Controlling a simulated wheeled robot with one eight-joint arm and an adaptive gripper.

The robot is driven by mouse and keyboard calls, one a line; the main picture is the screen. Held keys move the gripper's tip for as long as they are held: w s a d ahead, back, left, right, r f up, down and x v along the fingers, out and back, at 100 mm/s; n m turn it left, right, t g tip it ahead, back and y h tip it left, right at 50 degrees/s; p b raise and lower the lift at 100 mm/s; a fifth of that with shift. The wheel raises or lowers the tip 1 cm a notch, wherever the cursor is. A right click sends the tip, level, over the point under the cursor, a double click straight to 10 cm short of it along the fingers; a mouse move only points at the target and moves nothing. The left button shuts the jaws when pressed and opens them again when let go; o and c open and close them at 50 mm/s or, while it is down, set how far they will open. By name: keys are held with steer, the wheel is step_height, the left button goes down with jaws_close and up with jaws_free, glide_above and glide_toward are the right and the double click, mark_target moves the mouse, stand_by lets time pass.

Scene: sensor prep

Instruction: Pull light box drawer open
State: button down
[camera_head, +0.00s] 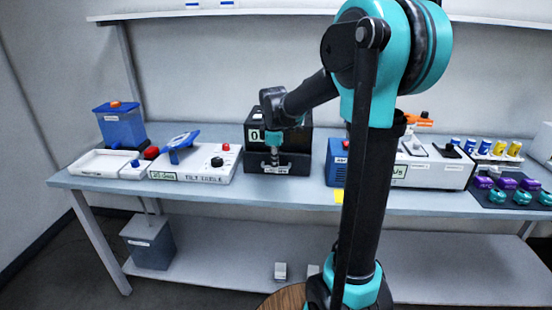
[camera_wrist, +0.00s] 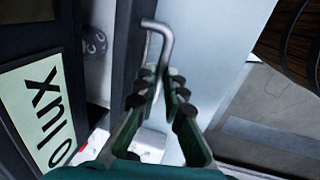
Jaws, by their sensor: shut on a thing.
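The light box (camera_head: 301,136) is a black box at the back middle of the bench, with a white display at its upper left. Its drawer (camera_head: 301,167) is the low dark front under it, with a small label. In the wrist view the drawer's dark front edge (camera_wrist: 125,55) runs beside a bent metal handle (camera_wrist: 162,38). My gripper (camera_head: 272,163) is at the drawer front, with its fingers shut on the handle; it also shows in the wrist view (camera_wrist: 158,88). The fingers hide part of the handle. How far the drawer stands out is hard to tell.
A tilt table (camera_head: 205,175) stands to the left of the light box and a blue box (camera_head: 337,165) close to its right. A white device (camera_head: 440,171) and several small parts are further right. A narrow strip of bench (camera_head: 270,188) in front of the drawer is clear.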

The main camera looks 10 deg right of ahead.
steer(key=s, duration=0.3)
steer(key=s+a, duration=0.1)
steer(key=s, duration=0.2)
steer(key=s+a, duration=0.1)
steer(key=s, duration=0.2)
steer(key=shift+s+a, duration=0.15)
steer(key=shift+a, duration=0.1)
steer(key=c, duration=1.9)
jaws_free()
steer(key=r, duration=0.4)
steer(key=s+r, duration=0.1)
steer(key=r, duration=0.3)
steer(key=s+r, duration=0.1)
steer(key=r, duration=0.3)
steer(key=shift+a, duration=0.3)
steer(key=shift+f, duration=0.1)
